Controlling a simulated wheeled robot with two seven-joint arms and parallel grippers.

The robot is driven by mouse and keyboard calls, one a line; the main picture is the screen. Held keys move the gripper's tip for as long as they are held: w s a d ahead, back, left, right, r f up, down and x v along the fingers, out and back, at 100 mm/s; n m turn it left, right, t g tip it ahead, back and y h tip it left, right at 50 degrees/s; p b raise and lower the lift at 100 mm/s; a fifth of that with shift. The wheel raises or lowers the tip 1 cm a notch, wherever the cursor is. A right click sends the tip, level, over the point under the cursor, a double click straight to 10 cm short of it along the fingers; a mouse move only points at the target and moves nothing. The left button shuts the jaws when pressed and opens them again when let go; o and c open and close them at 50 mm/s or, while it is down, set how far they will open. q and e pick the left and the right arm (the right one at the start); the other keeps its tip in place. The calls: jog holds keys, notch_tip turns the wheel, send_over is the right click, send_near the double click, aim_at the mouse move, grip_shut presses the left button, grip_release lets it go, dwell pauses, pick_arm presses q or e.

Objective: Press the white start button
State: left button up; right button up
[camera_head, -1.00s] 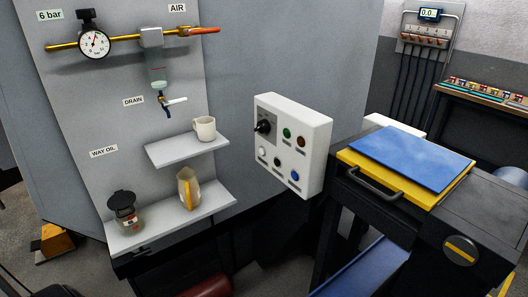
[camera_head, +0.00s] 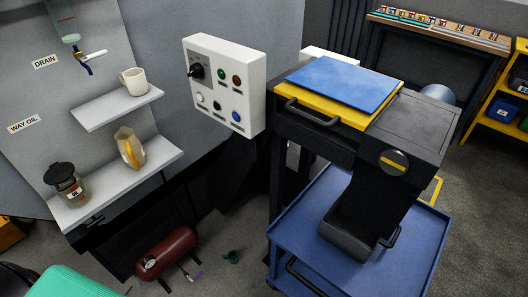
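The white start button (camera_head: 200,99) is at the lower left of a white control box (camera_head: 250,80) on the grey machine wall. Beside it on the same face are a black knob (camera_head: 196,71), a green button (camera_head: 222,75), a dark red button (camera_head: 237,80), a black button (camera_head: 217,104) and a blue button (camera_head: 236,116). Nothing touches the white button. Neither of my grippers shows in the head view.
Shelves with a mug (camera_head: 134,81), pitcher (camera_head: 130,148) and oil jar (camera_head: 68,185) are left. A red tank (camera_head: 166,252) lies on the floor.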

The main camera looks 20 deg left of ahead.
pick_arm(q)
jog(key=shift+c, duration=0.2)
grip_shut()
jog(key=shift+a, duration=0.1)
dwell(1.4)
